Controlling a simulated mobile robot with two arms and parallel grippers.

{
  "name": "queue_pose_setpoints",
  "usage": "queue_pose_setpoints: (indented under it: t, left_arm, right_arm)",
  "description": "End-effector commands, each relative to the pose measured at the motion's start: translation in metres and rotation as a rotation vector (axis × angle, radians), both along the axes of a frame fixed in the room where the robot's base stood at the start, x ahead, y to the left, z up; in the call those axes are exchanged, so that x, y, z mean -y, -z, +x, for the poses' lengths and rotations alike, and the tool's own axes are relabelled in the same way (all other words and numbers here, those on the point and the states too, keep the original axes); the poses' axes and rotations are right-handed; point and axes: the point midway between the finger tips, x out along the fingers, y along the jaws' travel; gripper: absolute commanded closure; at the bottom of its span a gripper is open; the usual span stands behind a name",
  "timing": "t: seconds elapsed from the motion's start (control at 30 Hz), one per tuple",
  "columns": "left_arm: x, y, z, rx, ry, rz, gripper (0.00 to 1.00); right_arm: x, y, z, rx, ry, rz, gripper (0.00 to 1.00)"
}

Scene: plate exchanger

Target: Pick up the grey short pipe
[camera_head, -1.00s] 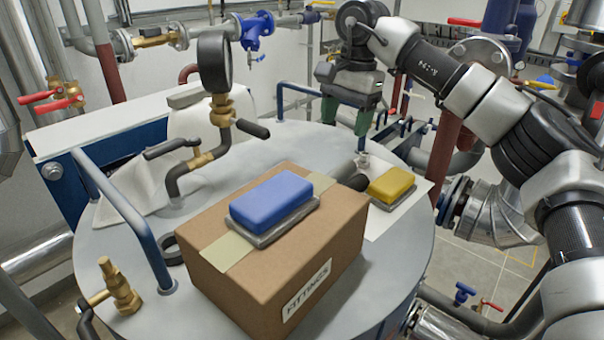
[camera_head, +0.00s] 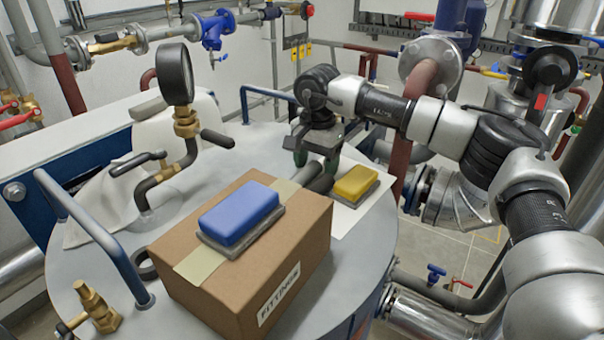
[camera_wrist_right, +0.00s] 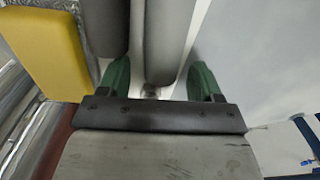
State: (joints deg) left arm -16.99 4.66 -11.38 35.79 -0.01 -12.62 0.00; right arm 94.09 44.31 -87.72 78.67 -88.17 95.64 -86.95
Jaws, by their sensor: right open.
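Two grey pipes lie side by side behind the cardboard box. In the right wrist view a lighter grey pipe (camera_wrist_right: 166,40) reaches between my finger pads, and a darker pipe (camera_wrist_right: 108,25) lies left of it, by the left pad. Both run out of that frame, so I cannot tell which is shorter. In the head view the dark pipe (camera_head: 323,181) shows past the box; the box hides part of the pair. My right gripper (camera_head: 316,158) points down over their far ends. Its green fingers (camera_wrist_right: 160,85) are open, with no grip visible. My left gripper is out of view.
The cardboard box (camera_head: 285,263) bears a blue sponge (camera_head: 238,212) and stands just before the pipes. A yellow sponge (camera_head: 356,180) lies beside them. A pressure gauge (camera_head: 175,75) and blue handrails (camera_head: 95,230) rise from the round tank top (camera_head: 80,265).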

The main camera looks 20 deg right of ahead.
Motion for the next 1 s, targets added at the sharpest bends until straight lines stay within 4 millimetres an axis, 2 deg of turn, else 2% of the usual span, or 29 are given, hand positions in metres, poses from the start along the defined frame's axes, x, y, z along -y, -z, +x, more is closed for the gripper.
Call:
queue_pose_setpoints:
  t: [0.2, 0.5, 0.6, 0.87, 1.0]
  left_arm:
    - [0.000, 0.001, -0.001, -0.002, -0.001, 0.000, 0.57]
    - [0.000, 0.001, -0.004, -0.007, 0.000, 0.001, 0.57]
    - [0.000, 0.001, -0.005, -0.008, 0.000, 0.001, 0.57]
    - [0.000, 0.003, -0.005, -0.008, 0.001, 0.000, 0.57]
    - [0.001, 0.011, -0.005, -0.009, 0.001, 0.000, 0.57]
  right_arm:
    - [0.000, 0.001, 0.000, 0.001, 0.000, 0.001, 0.37]
    - [0.000, 0.001, 0.000, 0.001, 0.001, 0.001, 0.83]
    - [0.000, 0.000, 0.000, 0.001, 0.001, 0.002, 0.95]
    - [0.000, -0.004, 0.001, 0.003, 0.001, 0.002, 0.95]
    - [-0.001, -0.023, 0.001, 0.007, 0.001, 0.004, 0.95]
